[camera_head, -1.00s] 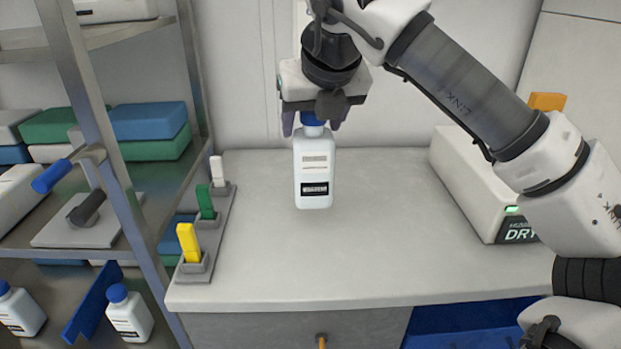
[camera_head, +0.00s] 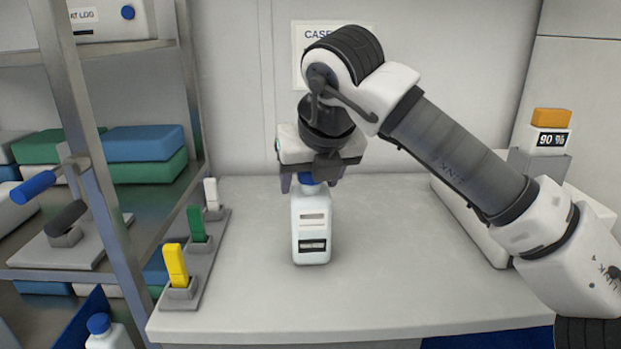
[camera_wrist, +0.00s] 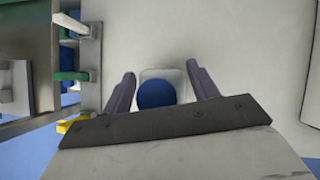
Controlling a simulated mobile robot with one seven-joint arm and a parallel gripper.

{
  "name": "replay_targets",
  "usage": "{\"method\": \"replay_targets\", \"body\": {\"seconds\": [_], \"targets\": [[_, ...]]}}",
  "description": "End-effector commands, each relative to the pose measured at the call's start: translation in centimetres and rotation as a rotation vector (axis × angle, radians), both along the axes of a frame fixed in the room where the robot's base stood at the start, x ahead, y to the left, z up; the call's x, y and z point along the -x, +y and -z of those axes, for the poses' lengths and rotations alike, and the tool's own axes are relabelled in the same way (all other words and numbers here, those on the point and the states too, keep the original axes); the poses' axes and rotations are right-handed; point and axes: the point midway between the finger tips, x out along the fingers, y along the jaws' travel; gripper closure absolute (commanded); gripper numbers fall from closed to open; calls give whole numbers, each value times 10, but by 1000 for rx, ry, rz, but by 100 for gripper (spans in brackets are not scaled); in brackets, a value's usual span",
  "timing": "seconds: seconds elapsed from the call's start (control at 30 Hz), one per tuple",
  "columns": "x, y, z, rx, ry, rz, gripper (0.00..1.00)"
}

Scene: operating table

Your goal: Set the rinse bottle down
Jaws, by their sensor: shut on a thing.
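The rinse bottle (camera_head: 311,232) is white with a blue cap and a printed label, and it stands upright over the middle of the counter (camera_head: 400,270). My gripper (camera_head: 311,183) is above it, pointing down, with its fingers shut on the bottle at the cap and neck. In the wrist view the blue cap (camera_wrist: 157,95) lies between the two purple-grey fingers (camera_wrist: 160,88). I cannot tell whether the bottle's base touches the counter.
A strip with white, green and yellow upright pieces (camera_head: 176,265) runs along the counter's left edge. A metal shelf rack (camera_head: 110,170) stands beyond it. A white device (camera_head: 468,222) and an orange-topped block (camera_head: 552,130) are at the right. The counter around the bottle is clear.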

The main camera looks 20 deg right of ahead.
Motion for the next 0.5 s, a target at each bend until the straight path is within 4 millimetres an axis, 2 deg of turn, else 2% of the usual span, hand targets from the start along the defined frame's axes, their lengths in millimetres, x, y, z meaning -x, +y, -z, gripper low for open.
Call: {"method": "replay_targets", "body": {"seconds": [0.03, 0.2, 0.5], "targets": [[0, 0, 2, 0, 0, 0, 39], [0, 0, 1, 0, 0, 0, 18], [0, 0, 0, 0, 0, 0, 18]]}}
